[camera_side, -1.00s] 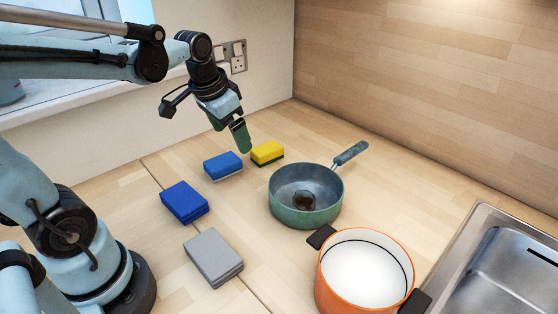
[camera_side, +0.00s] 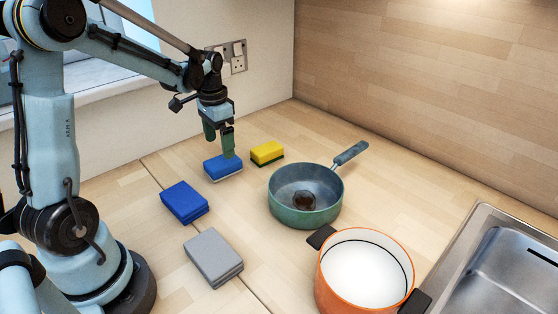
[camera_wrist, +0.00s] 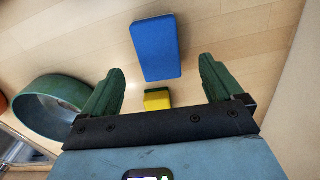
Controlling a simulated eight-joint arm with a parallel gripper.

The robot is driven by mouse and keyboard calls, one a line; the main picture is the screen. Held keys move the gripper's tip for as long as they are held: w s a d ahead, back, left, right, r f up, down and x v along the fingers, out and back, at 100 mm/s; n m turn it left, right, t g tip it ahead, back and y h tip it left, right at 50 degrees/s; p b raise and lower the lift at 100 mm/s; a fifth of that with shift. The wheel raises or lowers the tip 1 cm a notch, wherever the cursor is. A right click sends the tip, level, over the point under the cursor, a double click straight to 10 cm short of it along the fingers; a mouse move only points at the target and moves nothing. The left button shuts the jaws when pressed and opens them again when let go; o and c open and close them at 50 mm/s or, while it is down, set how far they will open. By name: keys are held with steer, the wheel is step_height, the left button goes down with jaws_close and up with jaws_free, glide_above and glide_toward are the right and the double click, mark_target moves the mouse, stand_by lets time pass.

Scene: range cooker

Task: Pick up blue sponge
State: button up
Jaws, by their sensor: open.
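The blue sponge (camera_side: 222,167), with a pale underside, lies on the wooden counter. In the wrist view the blue sponge (camera_wrist: 156,47) lies ahead of the space between the two green fingers, slightly left of centre. My gripper (camera_side: 219,150) is open and empty, with its fingers pointing down over the sponge.
A yellow sponge (camera_side: 267,151) lies close behind right. A dark blue stack (camera_side: 184,202) and a grey stack (camera_side: 213,256) lie nearer the front. A green pan (camera_side: 306,196), an orange pot (camera_side: 364,270) and a sink (camera_side: 507,262) are to the right. Sockets (camera_side: 233,58) are on the wall.

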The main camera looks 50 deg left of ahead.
mark_target(221, 161)
steer(key=shift+s+d+f, duration=0.1)
steer(key=shift+f, duration=1.65)
steer(key=shift+s+d+f, duration=0.1)
steer(key=shift+f, duration=1.65)
steer(key=c, duration=1)
steer(key=shift+r, duration=0.1)
steer(key=shift+r, duration=0.5)
steer(key=r, duration=0.3)
steer(key=shift+d+r, duration=0.3)
steer(key=shift+d, duration=0.1)
steer(key=d+r, duration=0.2)
steer(key=d, duration=0.1)
steer(key=d+r, duration=0.2)
steer(key=d, duration=0.2)
steer(key=s+d+r, duration=0.1)
steer(key=d+r, duration=0.1)
steer(key=d, duration=0.1)
steer(key=shift+d+r, duration=0.15)
steer(key=shift+d, duration=0.2)
